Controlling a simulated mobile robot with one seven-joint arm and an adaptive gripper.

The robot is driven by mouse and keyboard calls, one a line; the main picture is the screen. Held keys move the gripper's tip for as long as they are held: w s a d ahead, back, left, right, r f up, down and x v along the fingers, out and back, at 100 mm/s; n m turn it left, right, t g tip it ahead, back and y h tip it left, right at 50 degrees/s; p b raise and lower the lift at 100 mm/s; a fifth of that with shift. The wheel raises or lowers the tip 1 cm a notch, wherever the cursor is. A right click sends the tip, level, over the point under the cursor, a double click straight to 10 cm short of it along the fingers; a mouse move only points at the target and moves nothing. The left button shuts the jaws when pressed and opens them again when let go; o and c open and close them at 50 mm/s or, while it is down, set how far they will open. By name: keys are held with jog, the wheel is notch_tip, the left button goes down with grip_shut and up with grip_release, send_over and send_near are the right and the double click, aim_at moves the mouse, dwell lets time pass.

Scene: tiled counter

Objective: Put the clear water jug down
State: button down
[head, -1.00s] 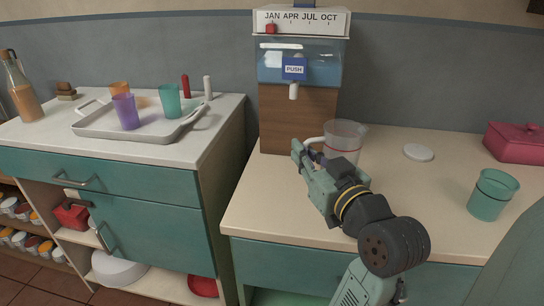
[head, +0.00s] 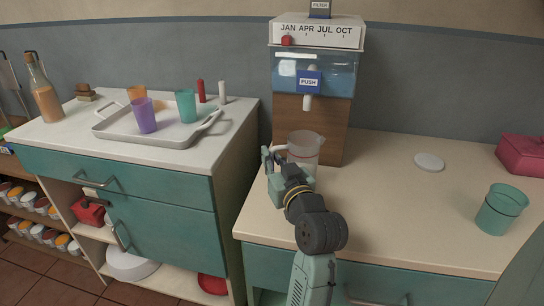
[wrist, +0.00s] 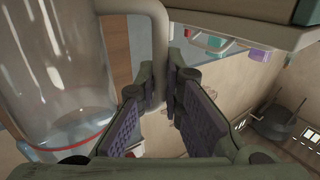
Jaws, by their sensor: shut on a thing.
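The clear water jug (head: 305,146) is in front of the dispenser's wooden panel in the head view. It looks roughly upright. It fills the left of the wrist view (wrist: 55,70), with a red line round its lower part. My gripper (head: 274,158) is at the jug's left side. In the wrist view my gripper (wrist: 162,88) is shut with the jug's handle (wrist: 158,45) between its fingertips. My gripper and arm hide part of the jug's base in the head view, so I cannot tell whether it touches the counter (head: 390,215).
The water dispenser (head: 314,75) stands behind the jug. A white disc (head: 429,162), a teal cup (head: 499,212) and a pink box (head: 522,155) are to the right. The counter between is clear. A tray (head: 165,136) with cups sits on the left cabinet, across a gap.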

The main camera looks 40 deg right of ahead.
jog(key=shift+f, duration=0.25)
jog(key=c, duration=1.7)
grip_release()
jog(key=shift+r, duration=0.1)
jog(key=shift+r, duration=0.35)
jog(key=b+v, duration=0.1)
jog(key=v, duration=0.4)
jog(key=b+v, duration=0.2)
jog(key=v, duration=0.3)
jog(key=shift+s+f, duration=0.2)
jog(key=shift+s, duration=0.2)
jog(key=shift+s+a+r, duration=0.1)
jog(key=shift+s+a, duration=0.15)
jog(key=shift+s, duration=0.4)
